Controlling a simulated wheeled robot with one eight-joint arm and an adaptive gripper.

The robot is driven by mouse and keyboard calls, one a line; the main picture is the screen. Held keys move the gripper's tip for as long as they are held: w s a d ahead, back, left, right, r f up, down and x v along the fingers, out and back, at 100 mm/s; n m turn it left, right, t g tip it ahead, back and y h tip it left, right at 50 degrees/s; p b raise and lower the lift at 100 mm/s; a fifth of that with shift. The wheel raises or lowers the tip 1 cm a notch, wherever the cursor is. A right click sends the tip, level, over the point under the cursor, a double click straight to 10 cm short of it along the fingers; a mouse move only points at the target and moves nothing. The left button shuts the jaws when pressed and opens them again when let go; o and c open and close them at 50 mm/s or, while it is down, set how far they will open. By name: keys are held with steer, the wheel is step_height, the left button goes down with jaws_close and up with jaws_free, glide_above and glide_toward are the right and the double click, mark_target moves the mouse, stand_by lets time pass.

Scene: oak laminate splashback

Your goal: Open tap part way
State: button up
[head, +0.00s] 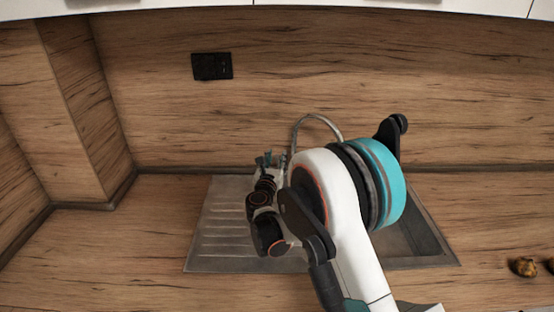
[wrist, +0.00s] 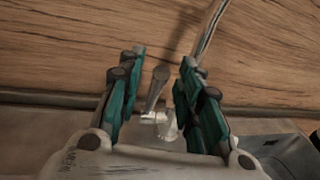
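The tap's curved metal spout (head: 318,118) rises behind my arm at the back of the sink in the head view. In the wrist view the spout (wrist: 207,35) runs up to the top edge, and the tap's lever handle (wrist: 157,88) stands up from the tap body (wrist: 165,122). My gripper (wrist: 165,65) is open, with one teal finger on each side of the lever. A gap shows on both sides of the lever; the right finger looks near the tap body. In the head view my gripper (head: 270,158) is small and at the tap's left; my arm hides the tap's base.
The steel sink has a ridged drainboard (head: 218,232) on the left and a basin (head: 425,240) on the right, partly hidden by my arm. A wooden splashback (head: 300,55) with a black socket (head: 212,66) stands close behind. Small brown objects (head: 523,267) lie at far right.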

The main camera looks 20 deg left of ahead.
steer(key=shift+w, duration=0.85)
steer(key=shift+c, duration=0.3)
jaws_close()
steer(key=shift+f, duration=0.1)
steer(key=s+f+t+b, duration=0.1)
steer(key=b, duration=0.2)
steer(key=shift+s+d, duration=0.15)
steer(key=shift+s+d+f+m+t+b, duration=0.1)
steer(key=shift+s+f+m+t+b, duration=0.1)
steer(key=shift+s+t+b, duration=0.25)
steer(key=shift+s+d+f+m+t+b, duration=0.1)
steer(key=shift+s+m+t+b, duration=0.1)
steer(key=shift+t+b, duration=0.35)
steer(key=shift+r, duration=0.1)
